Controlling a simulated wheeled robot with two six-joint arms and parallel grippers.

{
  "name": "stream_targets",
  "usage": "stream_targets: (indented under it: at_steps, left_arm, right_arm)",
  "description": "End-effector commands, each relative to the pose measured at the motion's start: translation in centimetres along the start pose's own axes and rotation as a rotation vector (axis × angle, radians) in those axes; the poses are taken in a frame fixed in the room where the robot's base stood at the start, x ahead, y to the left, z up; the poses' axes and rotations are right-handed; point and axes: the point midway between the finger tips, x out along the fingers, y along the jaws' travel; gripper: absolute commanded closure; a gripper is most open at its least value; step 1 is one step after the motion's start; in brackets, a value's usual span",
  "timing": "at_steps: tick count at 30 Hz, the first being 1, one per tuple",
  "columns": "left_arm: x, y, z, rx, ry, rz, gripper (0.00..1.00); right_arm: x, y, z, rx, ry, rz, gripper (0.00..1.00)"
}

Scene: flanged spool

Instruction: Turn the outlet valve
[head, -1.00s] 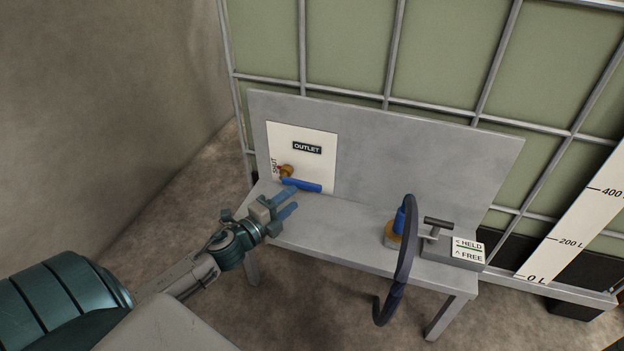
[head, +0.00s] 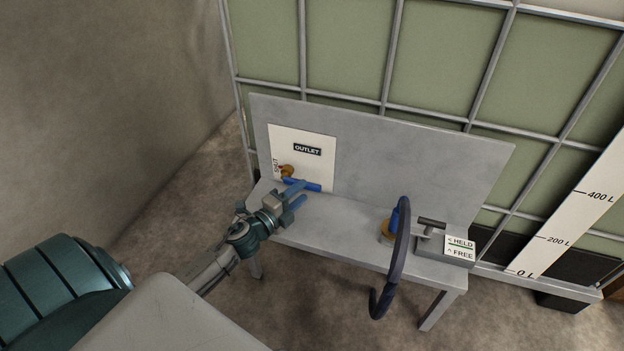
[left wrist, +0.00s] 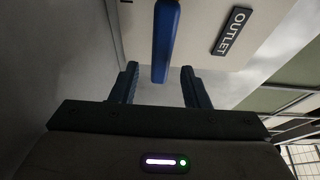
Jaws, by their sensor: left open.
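The outlet valve has a brass body (head: 287,171) and a blue lever handle (head: 314,187) on a white panel (head: 318,168) marked OUTLET. The lever points right, nearly level, with SHUT printed at the panel's left. My left gripper (head: 298,193) is open at the lever, its fingers partly covering it in the head view. In the left wrist view, the blue lever (left wrist: 165,40) lies between the two open fingers (left wrist: 160,85), with a gap on each side. My right gripper is not in view.
A grey bench (head: 340,232) carries the panel's upright back plate (head: 420,165). At its right stand a dark curved hose (head: 403,255) and a T-handled clamp (head: 431,228) with a HELD/FREE label (head: 460,248). A caged green tank (head: 345,45) stands behind.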

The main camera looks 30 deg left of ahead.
Motion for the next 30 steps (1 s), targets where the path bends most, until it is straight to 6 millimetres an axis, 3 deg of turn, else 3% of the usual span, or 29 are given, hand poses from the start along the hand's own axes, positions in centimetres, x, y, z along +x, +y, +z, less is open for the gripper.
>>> stream_targets:
  at_steps: [5,12,23,27,30]
  left_arm:
    - [2.8,-0.6,0.0,-0.002,-0.001,-0.002,0.58]
    - [5.1,-0.2,0.0,-0.001,0.0,-0.002,0.58]
    - [5.5,0.0,0.0,0.0,0.001,0.0,0.58]
    - [5.5,0.0,0.0,0.0,0.001,0.0,0.86]
    - [5.5,0.0,0.0,0.0,0.001,0.0,1.0]
  right_arm:
    - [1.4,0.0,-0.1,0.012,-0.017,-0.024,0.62]
    - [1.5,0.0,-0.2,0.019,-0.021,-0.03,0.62]
    - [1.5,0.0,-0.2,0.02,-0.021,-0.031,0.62]
    - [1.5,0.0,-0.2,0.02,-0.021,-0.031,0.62]
    - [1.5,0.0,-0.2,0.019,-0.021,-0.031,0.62]
